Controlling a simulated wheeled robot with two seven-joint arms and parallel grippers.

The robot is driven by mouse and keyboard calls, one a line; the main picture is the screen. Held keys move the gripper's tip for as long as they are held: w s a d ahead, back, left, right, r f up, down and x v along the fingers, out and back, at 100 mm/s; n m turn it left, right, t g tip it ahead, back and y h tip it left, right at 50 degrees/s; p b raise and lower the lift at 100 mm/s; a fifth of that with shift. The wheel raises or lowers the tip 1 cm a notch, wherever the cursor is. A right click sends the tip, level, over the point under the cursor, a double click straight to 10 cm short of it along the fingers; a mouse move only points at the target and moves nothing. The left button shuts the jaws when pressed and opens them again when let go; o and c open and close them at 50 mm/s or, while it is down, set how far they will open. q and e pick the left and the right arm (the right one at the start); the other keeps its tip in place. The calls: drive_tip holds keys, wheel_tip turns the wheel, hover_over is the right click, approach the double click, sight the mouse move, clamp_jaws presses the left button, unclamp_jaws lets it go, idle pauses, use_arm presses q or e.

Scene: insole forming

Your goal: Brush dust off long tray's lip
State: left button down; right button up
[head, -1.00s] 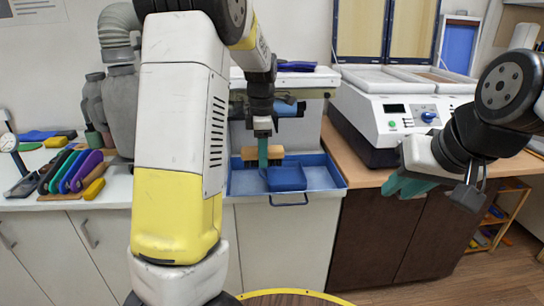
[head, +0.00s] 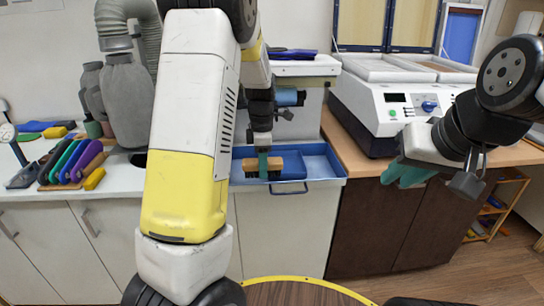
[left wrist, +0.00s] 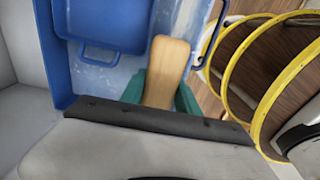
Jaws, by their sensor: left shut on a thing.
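The blue long tray (head: 327,168) sits on the counter, with a handle on its front side. My left gripper (head: 263,166) reaches down over the tray's left half with its green fingers shut on a wooden brush (head: 277,162). The brush's dark bristles hang down close to the tray's front lip; I cannot tell whether they touch it. In the left wrist view the brush (left wrist: 167,62) lies between the green fingers, above a pale, dusty-looking patch of the tray. My right gripper (head: 405,173), with green fingers, hangs at the right, away from the tray; its opening is unclear.
A smaller blue bin (left wrist: 105,25) sits inside the tray. A white machine (head: 400,112) stands right of the tray. Coloured tools lie in a rack (head: 72,165) at the left. A grey hose duct (head: 125,105) stands behind my left arm. A yellow-rimmed round surface (head: 300,290) is in front.

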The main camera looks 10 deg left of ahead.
use_arm(q)
drive_tip(key=shift+f, duration=0.55)
idle(0.5)
